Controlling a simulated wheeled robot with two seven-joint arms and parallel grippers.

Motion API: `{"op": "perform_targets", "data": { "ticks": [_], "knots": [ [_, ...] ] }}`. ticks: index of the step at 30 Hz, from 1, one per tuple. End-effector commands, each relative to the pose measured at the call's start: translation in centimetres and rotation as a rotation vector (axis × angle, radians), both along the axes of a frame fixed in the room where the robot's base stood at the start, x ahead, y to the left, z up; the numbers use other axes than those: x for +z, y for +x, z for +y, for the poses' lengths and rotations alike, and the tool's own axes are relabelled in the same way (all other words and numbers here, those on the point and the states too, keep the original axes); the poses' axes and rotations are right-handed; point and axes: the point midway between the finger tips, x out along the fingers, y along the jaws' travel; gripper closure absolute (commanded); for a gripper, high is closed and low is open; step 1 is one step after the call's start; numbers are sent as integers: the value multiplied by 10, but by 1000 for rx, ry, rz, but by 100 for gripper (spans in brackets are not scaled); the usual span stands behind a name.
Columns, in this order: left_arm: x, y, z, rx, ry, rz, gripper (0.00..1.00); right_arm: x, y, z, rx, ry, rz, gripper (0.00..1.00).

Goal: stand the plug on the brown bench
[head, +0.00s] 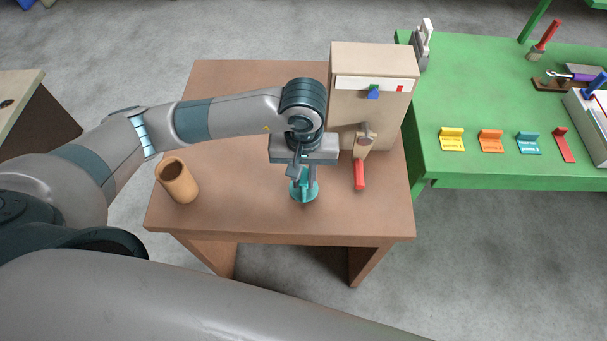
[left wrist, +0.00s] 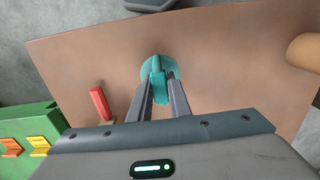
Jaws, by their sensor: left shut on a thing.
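The teal plug (head: 304,193) has a round disc base and an upright grip part. My left gripper (head: 302,174) points down over the front middle of the brown bench (head: 240,220) and is shut on the plug's upper part. In the left wrist view the plug (left wrist: 154,66) shows between the two fingertips (left wrist: 160,88), with its disc beyond them, over the brown top. The plug looks about upright, with its disc at or close to the bench top. I cannot tell whether it touches. My right gripper is not in view.
A beige box-like machine (head: 345,60) with a red-handled lever (head: 359,175) stands just right of my left gripper. A tan cup (head: 177,181) stands at the bench's left. A green table (head: 470,100) with coloured brackets and tools is to the right. The bench's front middle is clear.

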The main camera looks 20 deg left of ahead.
Motion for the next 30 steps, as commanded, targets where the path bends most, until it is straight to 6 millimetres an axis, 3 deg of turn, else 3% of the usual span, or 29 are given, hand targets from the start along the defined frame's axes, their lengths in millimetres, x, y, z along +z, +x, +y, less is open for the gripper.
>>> {"op": "perform_targets", "data": {
  "ticks": [17, 18, 20, 30],
  "knots": [
    [-12, 0, 0, 0, 1, -2, 100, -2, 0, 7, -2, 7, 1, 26],
    [-11, 0, 0, 0, 1, -2, 81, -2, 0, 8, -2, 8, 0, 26],
    [-10, 0, 0, 0, 0, -1, 66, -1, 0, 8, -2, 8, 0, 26],
    [-10, 0, 0, 0, 0, -1, 64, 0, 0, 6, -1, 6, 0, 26]
  ]
}}
